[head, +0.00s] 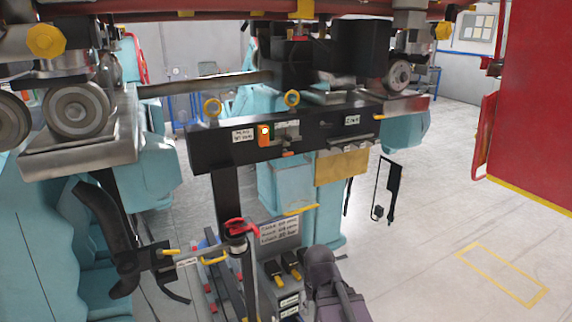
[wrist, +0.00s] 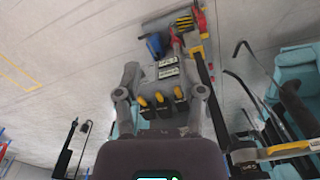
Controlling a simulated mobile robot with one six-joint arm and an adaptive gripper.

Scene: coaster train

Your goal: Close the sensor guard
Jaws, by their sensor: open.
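A black crossbar (head: 215,150) spans the middle of the head view. A small sensor unit (head: 265,137) with an orange bracket and a lit yellow lamp sits on its front face. A grey metal piece (head: 287,131) lies just right of the lamp; it may be the sensor guard, but I cannot tell, nor whether it is open. My gripper (wrist: 160,96) is open in the wrist view, its two fingers apart with nothing gripped. Beyond the fingers is a grey box (wrist: 168,88) with yellow-and-black handles, low beneath the crossbar. My dark arm (head: 330,285) shows low in the head view.
A red-topped post (head: 240,228) and a labelled plate (head: 279,232) stand below the crossbar. Train seats (head: 40,220) and wheels (head: 78,110) are at the left. A red panel (head: 535,90) is at the right. The floor (head: 450,220) is clear at the right.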

